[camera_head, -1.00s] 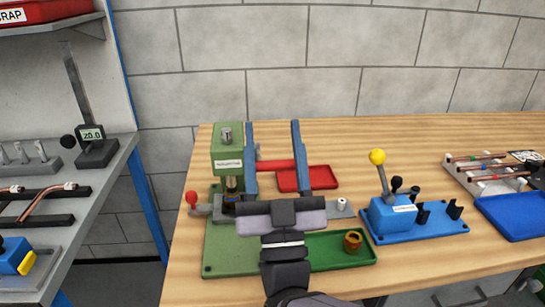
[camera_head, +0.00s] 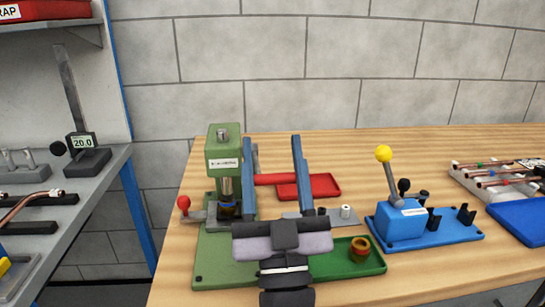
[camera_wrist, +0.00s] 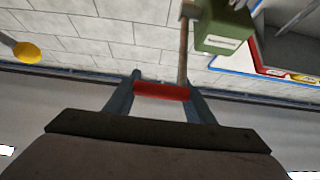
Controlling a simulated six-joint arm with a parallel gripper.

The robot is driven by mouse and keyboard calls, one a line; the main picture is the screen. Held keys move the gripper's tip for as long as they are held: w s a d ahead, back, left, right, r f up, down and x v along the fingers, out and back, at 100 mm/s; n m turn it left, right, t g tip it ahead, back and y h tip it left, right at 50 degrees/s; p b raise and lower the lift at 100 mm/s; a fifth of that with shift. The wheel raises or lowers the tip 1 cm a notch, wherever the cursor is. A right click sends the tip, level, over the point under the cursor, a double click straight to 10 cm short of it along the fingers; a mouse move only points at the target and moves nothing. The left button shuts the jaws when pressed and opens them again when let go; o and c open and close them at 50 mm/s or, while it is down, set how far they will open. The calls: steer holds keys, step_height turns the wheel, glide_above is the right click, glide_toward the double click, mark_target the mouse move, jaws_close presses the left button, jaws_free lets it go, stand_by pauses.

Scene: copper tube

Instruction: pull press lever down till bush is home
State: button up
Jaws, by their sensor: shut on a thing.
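The green press (camera_head: 223,155) stands at the left of the table, its silver ram (camera_head: 226,186) coming down out of the head. The ram's lower end meets a small dark blue and brass-coloured part (camera_head: 228,209), likely the bush in its holder; how far it is seated is too small to tell. The lever's red grip (camera_head: 277,179) lies level to the right of the press. My gripper (camera_head: 275,172) is shut on this grip, its fingers at either end. In the wrist view the red grip (camera_wrist: 162,91) spans between the fingers, and the lever rod (camera_wrist: 183,50) runs up to the press head.
A green tray (camera_head: 370,263) with a brass bush (camera_head: 359,246) is at front right of the press. A red tray (camera_head: 325,186) lies behind the lever. A blue fixture (camera_head: 405,222) with a yellow-knobbed lever stands right. A red-knobbed handle (camera_head: 184,204) sticks out left of the press.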

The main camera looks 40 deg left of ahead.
steer(key=shift+s, duration=0.1)
steer(key=o, duration=1.3)
steer(key=shift+o, duration=1)
steer(key=shift+s+d+r, duration=0.15)
steer(key=shift+d, duration=0.05)
steer(key=shift+a, duration=0.1)
step_height(320, 180, up, 10)
steer(key=p, duration=0.1)
